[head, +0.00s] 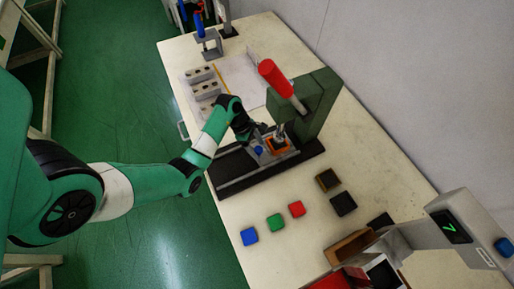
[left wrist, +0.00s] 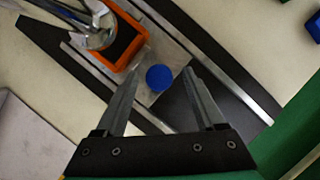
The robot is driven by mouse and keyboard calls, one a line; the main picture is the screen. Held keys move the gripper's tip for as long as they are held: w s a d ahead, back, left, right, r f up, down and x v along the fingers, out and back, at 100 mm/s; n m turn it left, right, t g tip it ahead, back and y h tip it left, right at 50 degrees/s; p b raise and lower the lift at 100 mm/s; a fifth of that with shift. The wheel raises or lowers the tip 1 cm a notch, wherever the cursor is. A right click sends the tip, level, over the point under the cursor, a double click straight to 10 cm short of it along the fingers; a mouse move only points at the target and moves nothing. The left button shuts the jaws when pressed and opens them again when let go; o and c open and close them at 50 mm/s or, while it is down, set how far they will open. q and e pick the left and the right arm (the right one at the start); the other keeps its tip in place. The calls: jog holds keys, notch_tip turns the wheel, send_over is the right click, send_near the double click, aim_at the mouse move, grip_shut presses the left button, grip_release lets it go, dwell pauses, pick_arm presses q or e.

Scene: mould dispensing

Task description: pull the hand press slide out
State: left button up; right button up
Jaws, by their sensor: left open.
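The green hand press (head: 312,105) with its red handle (head: 277,79) stands on the table. Its slide, a light plate (left wrist: 181,62) with a round blue knob (left wrist: 158,77), lies between metal rails on the dark base (head: 226,170). An orange-framed mould (left wrist: 129,57) sits on the plate under the press's metal ram (left wrist: 98,25). The knob also shows in the head view (head: 258,150). My left gripper (left wrist: 164,73) is open, its fingertips on either side of the knob in the wrist view; I see no clear contact. My right gripper is out of view.
Blue (head: 249,236), green (head: 275,222) and red (head: 296,208) blocks lie in front of the press. Dark square pieces (head: 343,204) lie right of them. A device with a green check mark on its screen (head: 450,226) stands at lower right. Grey blocks (head: 203,90) lie behind.

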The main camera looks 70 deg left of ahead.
pick_arm(q)
grip_shut()
dwell(0.3)
dwell(1.1)
